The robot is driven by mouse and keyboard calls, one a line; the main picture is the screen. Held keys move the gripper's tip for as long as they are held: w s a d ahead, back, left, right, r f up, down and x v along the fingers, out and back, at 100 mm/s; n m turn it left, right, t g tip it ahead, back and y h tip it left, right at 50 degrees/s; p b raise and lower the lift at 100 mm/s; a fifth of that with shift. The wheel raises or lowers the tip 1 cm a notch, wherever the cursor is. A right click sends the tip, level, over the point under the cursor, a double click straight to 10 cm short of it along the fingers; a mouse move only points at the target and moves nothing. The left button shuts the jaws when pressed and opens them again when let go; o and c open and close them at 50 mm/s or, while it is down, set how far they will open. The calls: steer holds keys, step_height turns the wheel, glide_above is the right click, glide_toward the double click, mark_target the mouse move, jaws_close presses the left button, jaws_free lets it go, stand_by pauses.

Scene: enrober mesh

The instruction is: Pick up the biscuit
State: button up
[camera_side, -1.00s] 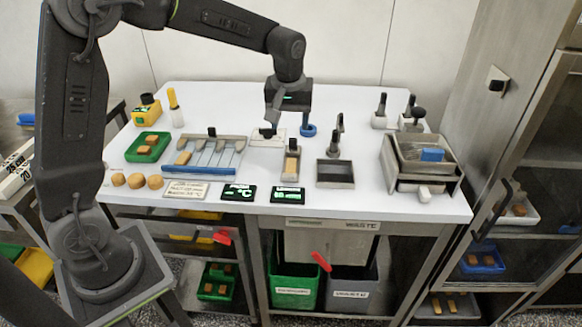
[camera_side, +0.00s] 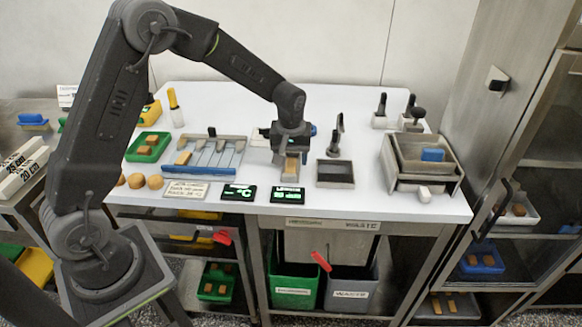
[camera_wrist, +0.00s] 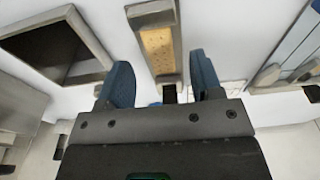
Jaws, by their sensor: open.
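A tan oblong biscuit (camera_side: 291,165) lies in a narrow grey metal holder on the white table. In the wrist view the biscuit (camera_wrist: 158,50) shows dotted holes, and the holder's walls (camera_wrist: 177,30) flank it. My gripper (camera_side: 290,150) is low, just behind and above the holder, and hides its far part in the side view. In the wrist view my blue-tipped fingers (camera_wrist: 160,65) are apart, one to each side of the line of the holder, with nothing between them. Another tan biscuit (camera_side: 183,158) lies at the left end of the slotted rack.
The slotted rack (camera_side: 215,170) stands left of the holder, and a dark open tray (camera_side: 335,173) stands close on its right. A green tray (camera_side: 148,147) with biscuits is farther left. Nested metal pans (camera_side: 425,165) stand at the right. Two small displays (camera_side: 286,194) stand in front.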

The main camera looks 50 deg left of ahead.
steer(key=shift+w+a+f, duration=0.1)
steer(key=shift+a+f, duration=0.05)
steer(key=shift+f, duration=1.1)
steer(key=c, duration=0.8)
steer(key=shift+c, duration=0.2)
steer(key=shift+r, duration=0.1)
steer(key=shift+r, duration=0.55)
step_height(320, 180, up, 3)
steer(key=shift+f, duration=0.1)
steer(key=s+a+r, duration=0.6)
steer(key=a+r, duration=0.1)
steer(key=a, duration=0.2)
steer(key=shift+s+a, duration=0.3)
steer(key=shift+a, duration=0.05)
